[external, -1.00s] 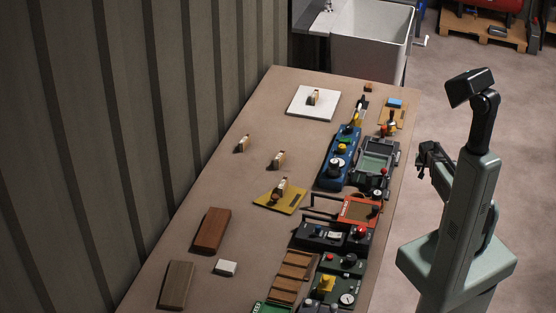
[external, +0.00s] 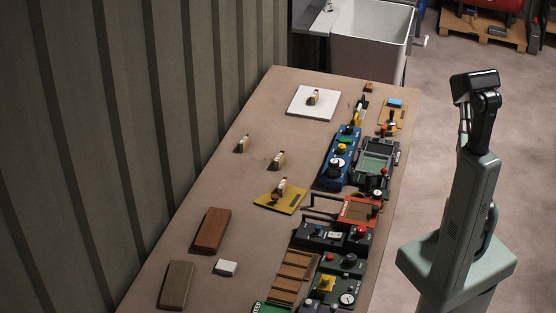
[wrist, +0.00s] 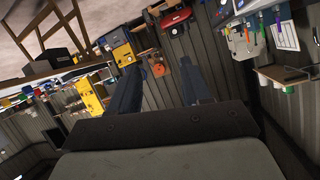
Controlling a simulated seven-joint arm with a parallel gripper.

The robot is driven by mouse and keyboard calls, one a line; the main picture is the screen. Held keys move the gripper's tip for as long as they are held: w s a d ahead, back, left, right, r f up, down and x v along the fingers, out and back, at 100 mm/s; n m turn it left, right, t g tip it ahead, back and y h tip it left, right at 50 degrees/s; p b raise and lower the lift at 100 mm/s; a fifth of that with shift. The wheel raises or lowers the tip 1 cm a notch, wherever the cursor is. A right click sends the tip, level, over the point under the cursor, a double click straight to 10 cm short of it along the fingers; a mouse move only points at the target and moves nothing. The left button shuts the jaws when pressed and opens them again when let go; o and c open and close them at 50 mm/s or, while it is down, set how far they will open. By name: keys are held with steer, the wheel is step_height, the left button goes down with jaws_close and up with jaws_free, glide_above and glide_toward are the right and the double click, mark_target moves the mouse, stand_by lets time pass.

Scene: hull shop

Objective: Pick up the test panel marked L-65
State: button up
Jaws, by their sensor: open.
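Several small upright pieces with pale and dark sides, which may be the test panels, stand on the bench. One is on a white plate (external: 299,108), one (external: 241,145) is near the back edge, one (external: 277,160) is mid-bench, and one is on a yellow plate (external: 267,200). Their markings are too small to read, so I cannot tell which is L-65. My gripper (wrist: 160,88) is open and empty in the wrist view, its two dark fingers apart.
The bench (external: 190,260) carries a blue device (external: 335,172), an orange unit (external: 357,211), several control boxes along its right side, and brown blocks (external: 212,231) at the left. A white sink (external: 370,45) stands behind. The wrist view shows walls and shelves.

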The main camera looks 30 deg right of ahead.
steer(key=w+a+r+y, duration=0.1)
steer(key=w+a+y, duration=0.3)
steer(key=w+a, duration=1.45)
steer(key=w+a+g+y, duration=0.1)
steer(key=w+a, duration=0.2)
steer(key=a, duration=0.6)
steer(key=w+a+y, duration=0.1)
steer(key=w+a, duration=0.2)
steer(key=a, duration=0.6)
steer(key=w+a+g+y, duration=0.15)
steer(key=w+a, duration=0.25)
steer(key=a, duration=0.6)
step_height(320, 180, up, 2)
steer(key=n+g+y, duration=0.3)
steer(key=g, duration=0.3)
glide_above(245, 138)
step_height(245, 138, down, 8)
steer(key=shift+s+d+r, duration=0.1)
steer(key=shift+d+r, duration=0.05)
steer(key=shift+r, duration=0.05)
steer(key=shift+a+f, duration=0.15)
steer(key=shift+f, duration=1.2)
steer(key=shift+a+f, duration=0.1)
steer(key=shift+f, duration=1.2)
